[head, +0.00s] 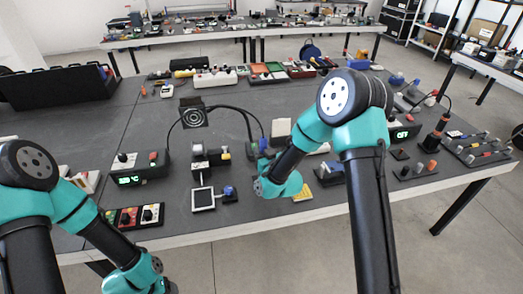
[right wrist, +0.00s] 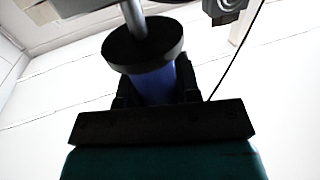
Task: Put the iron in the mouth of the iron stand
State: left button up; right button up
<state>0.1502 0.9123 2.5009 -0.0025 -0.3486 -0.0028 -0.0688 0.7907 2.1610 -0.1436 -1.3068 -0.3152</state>
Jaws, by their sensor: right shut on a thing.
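My right gripper (right wrist: 155,95) is shut on the iron, around its blue handle (right wrist: 152,82). A wide black collar and a grey metal shaft extend past the grip toward the top of the right wrist view. In the head view my right gripper (head: 259,150) is small and partly hidden by its own wrist, above the front middle of the table. A black cable arches from the left over to it. I cannot clearly pick out the iron stand or its mouth; my right arm may hide it. My left arm is at the lower left, its fingers out of frame.
A black box with a lit green display (head: 140,166) stands on the left of the table. A small framed pad (head: 203,198) and a yellow piece (head: 302,192) lie near the front edge. A black and orange tool (head: 434,137) stands at the right.

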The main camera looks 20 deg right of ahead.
jog(key=shift+f, duration=0.95)
jog(key=o, duration=1)
jog(key=shift+s, duration=0.1)
